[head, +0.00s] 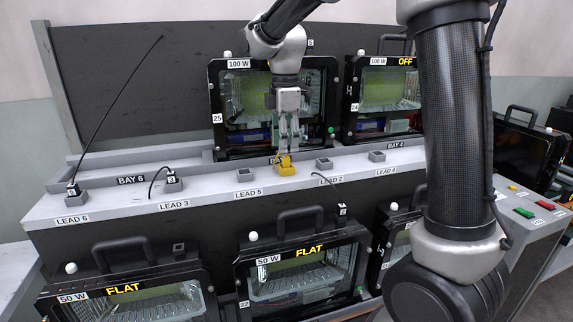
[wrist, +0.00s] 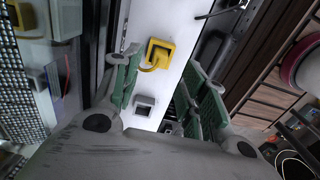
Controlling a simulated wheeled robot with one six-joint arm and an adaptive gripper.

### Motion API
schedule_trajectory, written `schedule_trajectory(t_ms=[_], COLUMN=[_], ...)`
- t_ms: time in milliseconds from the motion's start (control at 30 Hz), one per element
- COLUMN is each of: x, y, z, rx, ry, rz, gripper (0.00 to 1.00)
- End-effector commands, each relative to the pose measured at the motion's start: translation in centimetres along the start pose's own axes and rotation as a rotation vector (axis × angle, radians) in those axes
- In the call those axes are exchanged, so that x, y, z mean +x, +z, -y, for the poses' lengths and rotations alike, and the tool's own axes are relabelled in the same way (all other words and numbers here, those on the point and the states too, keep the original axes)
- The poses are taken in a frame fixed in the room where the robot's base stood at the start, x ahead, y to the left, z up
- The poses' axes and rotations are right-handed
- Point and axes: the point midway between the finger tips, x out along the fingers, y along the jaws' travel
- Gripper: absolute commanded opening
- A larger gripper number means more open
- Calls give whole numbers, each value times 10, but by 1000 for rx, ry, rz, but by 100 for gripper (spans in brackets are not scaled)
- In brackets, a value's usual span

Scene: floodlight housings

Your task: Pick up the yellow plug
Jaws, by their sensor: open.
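The yellow plug (head: 286,169) sits on the grey ledge behind the LEAD 5 and LEAD 2 labels. In the wrist view the yellow plug (wrist: 153,62) shows as a square yellow rim with a dark middle and a curved yellow piece at its lower left. My gripper (head: 288,148) points down right above it in the head view, its tips close to or overlapping the plug. In the wrist view my gripper (wrist: 163,78) is open, with green-padded fingers to either side and the plug beyond them. I cannot tell whether they touch it.
Empty grey sockets stand left (head: 246,176) and right (head: 324,163) of the plug. A floodlight housing marked 25 (head: 217,110) stands close behind my gripper. FLAT floodlights (head: 298,262) stand in front below the ledge. A black lead (head: 325,183) lies by LEAD 2.

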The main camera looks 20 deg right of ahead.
Motion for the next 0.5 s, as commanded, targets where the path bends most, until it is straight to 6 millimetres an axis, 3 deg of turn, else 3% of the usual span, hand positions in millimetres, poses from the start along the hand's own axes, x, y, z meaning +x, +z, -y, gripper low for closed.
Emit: schedule_trajectory(t_ms=[300, 500], x=[45, 50], y=[-1, -1], z=[-1, -1], rx=[1, 1], ry=[-1, 1], rz=[0, -1], gripper=[43, 43])
